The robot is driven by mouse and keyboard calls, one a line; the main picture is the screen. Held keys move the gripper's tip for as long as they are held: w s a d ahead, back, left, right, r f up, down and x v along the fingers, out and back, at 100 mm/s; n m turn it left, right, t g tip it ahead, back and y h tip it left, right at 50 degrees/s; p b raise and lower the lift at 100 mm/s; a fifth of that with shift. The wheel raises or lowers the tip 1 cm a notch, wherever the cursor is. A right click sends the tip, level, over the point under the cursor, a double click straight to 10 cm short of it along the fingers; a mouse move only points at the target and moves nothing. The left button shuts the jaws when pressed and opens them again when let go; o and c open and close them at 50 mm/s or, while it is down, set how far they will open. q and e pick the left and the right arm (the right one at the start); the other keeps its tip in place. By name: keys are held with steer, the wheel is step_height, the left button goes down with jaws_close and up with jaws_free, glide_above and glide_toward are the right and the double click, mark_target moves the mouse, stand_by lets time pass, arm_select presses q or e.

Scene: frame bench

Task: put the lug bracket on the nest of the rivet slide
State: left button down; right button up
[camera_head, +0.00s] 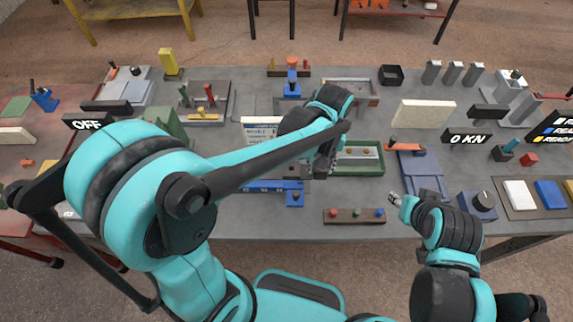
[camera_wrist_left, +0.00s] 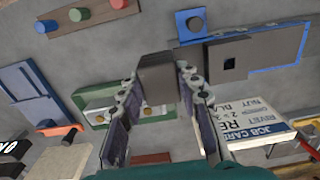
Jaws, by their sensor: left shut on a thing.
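The lug bracket (camera_wrist_left: 157,72) appears to be the dark grey, flat-sided piece between the fingers of my left gripper (camera_wrist_left: 158,88) in the left wrist view. The fingers are shut on its sides. In the head view my left gripper (camera_head: 323,165) is over the middle of the bench, beside a green tray, and the arm hides most of what it holds.
The green tray (camera_head: 362,170) with brass-coloured knobs sits right of my left gripper. A brown bar with coloured buttons (camera_head: 340,216) lies at the front edge. A blue slide plate (camera_head: 421,170) stands farther right. A job card (camera_wrist_left: 255,127) is near my left fingers.

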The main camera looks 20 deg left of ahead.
arm_select(q)
steer(key=a+f, duration=0.2)
steer(key=a, duration=0.1)
steer(key=w+a+f+b, duration=0.1)
steer(key=a, duration=0.2)
steer(key=a+f+b, duration=0.1)
steer(key=a+f, duration=0.1)
steer(key=a, duration=0.1)
steer(key=shift+w+a+f, duration=0.15)
steer(key=shift+w+f, duration=0.2)
steer(key=shift+w, duration=0.05)
step_height(320, 180, down, 4)
steer(key=shift+f+b, duration=0.1)
steer(key=shift+b, duration=0.6)
steer(key=c, duration=1.5)
jaws_free()
steer(key=shift+f, duration=0.1)
steer(key=o, duration=0.4)
steer(key=shift+o, duration=0.2)
steer(key=shift+r, duration=0.2)
